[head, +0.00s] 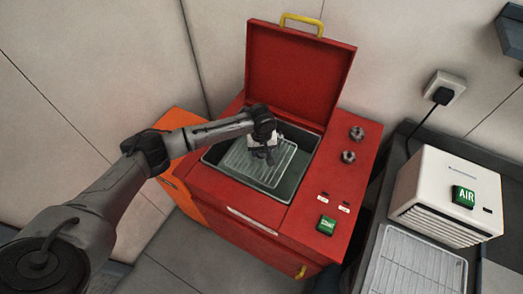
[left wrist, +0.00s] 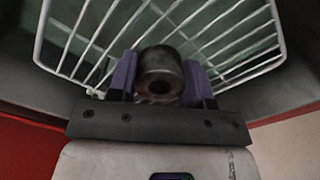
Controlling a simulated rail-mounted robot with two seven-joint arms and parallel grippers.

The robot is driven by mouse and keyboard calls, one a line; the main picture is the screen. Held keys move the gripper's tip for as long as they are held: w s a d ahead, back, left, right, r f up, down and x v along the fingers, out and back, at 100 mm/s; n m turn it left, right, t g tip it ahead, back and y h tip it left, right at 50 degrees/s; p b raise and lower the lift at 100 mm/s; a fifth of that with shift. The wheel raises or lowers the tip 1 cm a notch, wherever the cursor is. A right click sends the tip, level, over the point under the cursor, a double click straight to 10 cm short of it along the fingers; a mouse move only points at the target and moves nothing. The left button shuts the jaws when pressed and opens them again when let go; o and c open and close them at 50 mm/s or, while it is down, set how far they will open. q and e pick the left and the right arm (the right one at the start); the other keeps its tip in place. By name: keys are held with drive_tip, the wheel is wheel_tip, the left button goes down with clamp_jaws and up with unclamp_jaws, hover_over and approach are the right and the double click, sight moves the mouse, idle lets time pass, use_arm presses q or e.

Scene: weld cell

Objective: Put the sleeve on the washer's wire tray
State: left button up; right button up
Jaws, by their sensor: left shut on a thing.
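The sleeve (left wrist: 160,73) is a short dark metal cylinder with a round bore, seen in the left wrist view between two purple finger pads. My left gripper (left wrist: 163,84) is shut on it. In the head view my left gripper (head: 269,155) points down into the open washer (head: 333,185), over the wire tray (head: 243,161). The sleeve is too small and dark to make out clearly there. The wire tray (left wrist: 92,40) spreads behind the sleeve in the left wrist view. I cannot tell whether the sleeve touches the wires. My right gripper is not in view.
The washer's red lid (head: 298,72) stands open at the back, with a yellow handle (head: 302,20). Knobs and a green button (head: 326,225) are on its right panel. A white air unit (head: 447,192) and a wire rack (head: 415,265) stand on the right bench.

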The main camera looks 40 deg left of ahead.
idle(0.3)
use_arm(q)
drive_tip(key=o, duration=1.1)
wheel_tip(320, 180, up, 11)
drive_tip(key=shift+w+f+p, duration=0.1)
drive_tip(key=shift+f+p, duration=0.05)
drive_tip(key=shift+p, duration=0.9)
drive_tip(key=shift+r, duration=0.75)
